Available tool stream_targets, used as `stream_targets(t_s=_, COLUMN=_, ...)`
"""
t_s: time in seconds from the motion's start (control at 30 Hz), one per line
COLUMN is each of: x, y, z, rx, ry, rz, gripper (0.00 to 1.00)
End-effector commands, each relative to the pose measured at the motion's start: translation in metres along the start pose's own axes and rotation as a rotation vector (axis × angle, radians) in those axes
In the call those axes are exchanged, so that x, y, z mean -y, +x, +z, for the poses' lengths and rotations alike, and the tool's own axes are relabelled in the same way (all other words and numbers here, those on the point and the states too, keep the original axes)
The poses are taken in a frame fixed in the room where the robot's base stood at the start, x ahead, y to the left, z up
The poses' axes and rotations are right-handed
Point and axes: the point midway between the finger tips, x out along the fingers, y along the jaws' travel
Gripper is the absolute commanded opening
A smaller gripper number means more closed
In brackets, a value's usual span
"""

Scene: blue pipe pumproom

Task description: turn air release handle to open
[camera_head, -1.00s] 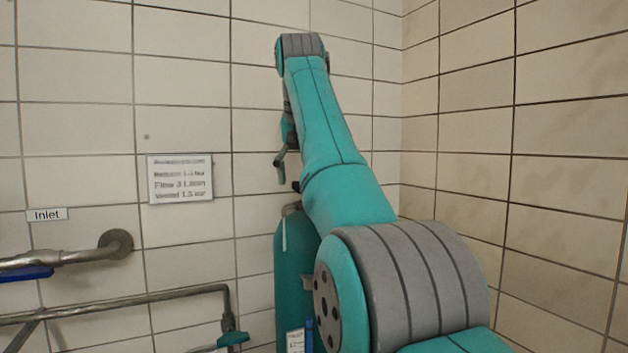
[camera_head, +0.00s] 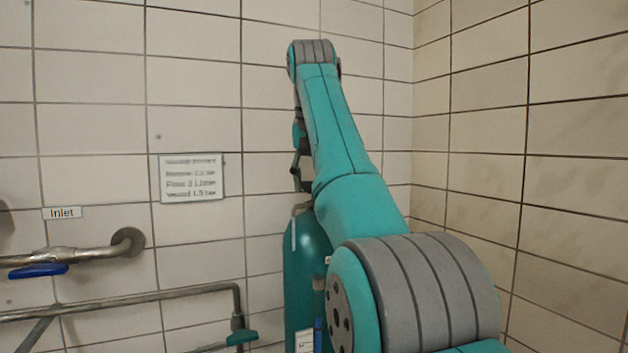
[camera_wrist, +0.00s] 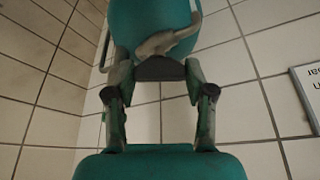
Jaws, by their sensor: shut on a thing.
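The green vessel (camera_head: 303,270) stands against the tiled wall, partly behind my arm. A grey metal fitting (camera_wrist: 168,38) bends over its top in the wrist view. A dark, short piece (camera_wrist: 160,70) below that fitting sits between my fingertips and looks like the air release handle; its full shape is hidden. My gripper (camera_wrist: 157,72) is shut on it, one finger at each side. In the head view my gripper (camera_head: 301,178) is small, just above the vessel top and partly behind my arm, so the grip is not clear there.
An inlet pipe (camera_head: 90,254) with a blue lever (camera_head: 38,271) is on the left wall under an "Inlet" label (camera_head: 62,212). A lower pipe (camera_head: 120,300) has a green handle (camera_head: 242,337) near the vessel. A sign (camera_head: 191,178) hangs left of the gripper. A side wall stands right.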

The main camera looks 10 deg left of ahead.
Motion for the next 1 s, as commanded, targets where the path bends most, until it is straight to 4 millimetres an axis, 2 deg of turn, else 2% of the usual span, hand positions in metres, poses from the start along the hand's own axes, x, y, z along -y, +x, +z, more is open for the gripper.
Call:
stream_targets(t_s=0.63, x=-0.0028, y=0.0014, z=-0.0001, rx=0.003, ry=-0.364, rz=-0.150, gripper=0.19)
stream_targets(t_s=1.0, x=-0.0024, y=0.0016, z=-0.0002, rx=0.003, ry=-0.467, rz=-0.194, gripper=0.19)
